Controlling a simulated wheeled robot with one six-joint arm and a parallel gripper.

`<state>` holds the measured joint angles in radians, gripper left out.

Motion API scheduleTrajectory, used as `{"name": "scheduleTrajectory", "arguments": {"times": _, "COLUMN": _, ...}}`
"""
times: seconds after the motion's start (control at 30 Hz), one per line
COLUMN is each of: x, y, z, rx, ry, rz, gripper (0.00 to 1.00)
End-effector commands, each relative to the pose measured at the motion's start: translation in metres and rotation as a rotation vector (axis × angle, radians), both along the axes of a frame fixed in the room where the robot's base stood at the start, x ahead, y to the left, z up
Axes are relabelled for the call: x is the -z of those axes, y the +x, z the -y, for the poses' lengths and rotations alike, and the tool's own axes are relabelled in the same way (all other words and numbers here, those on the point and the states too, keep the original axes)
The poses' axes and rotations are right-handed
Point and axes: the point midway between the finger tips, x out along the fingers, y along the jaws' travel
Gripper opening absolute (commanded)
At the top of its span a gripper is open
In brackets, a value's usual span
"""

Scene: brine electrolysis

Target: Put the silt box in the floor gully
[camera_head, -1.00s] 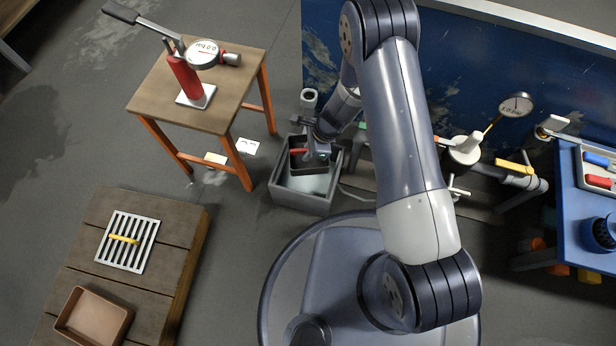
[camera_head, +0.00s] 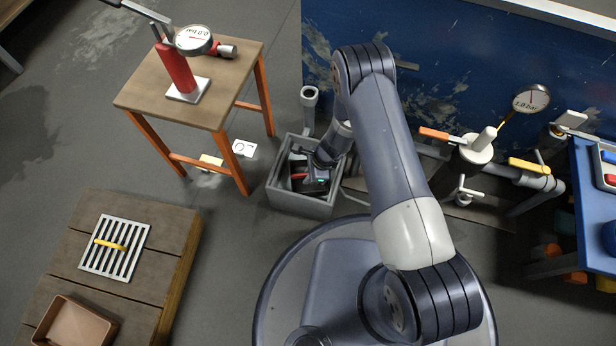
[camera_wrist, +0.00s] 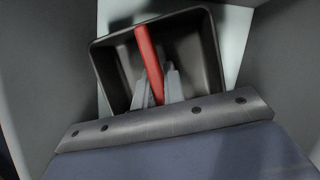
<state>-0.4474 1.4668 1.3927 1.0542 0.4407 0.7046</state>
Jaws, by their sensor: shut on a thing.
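The silt box (camera_wrist: 195,45) is a dark open box with a red handle (camera_wrist: 148,58). My gripper (camera_wrist: 160,88) is shut on the red handle in the wrist view. In the head view my gripper (camera_head: 312,176) is down inside the floor gully (camera_head: 300,205), a grey square box on the floor, and the silt box (camera_head: 303,166) is within its walls. The arm hides part of the box. I cannot tell whether the box touches the gully floor.
A slotted grate (camera_head: 115,248) with a yellow handle and a brown tray (camera_head: 72,325) lie on a wooden platform (camera_head: 165,215) at the lower left. A wooden table (camera_head: 140,100) with a red gauge pump stands behind. Pipework with valves (camera_head: 480,150) runs to the right.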

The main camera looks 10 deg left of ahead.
Motion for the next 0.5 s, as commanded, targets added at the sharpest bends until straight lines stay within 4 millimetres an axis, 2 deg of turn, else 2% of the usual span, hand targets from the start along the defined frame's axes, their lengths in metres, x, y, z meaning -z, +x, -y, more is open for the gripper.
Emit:
{"name": "scheduleTrajectory", "arguments": {"times": 0.3, "x": 0.0017, "y": 0.0001, "z": -0.0002, "rx": 0.0, "ry": 0.0, "rz": 0.0, "gripper": 0.0}}
{"name": "scheduleTrajectory", "arguments": {"times": 0.33, "x": 0.0017, "y": 0.0002, "z": -0.0001, "rx": 0.0, "ry": 0.0, "rz": 0.0, "gripper": 0.12}}
{"name": "scheduleTrajectory", "arguments": {"times": 0.5, "x": 0.0014, "y": 0.0002, "z": -0.0002, "rx": -0.001, "ry": 0.0, "rz": 0.0, "gripper": 0.26}}
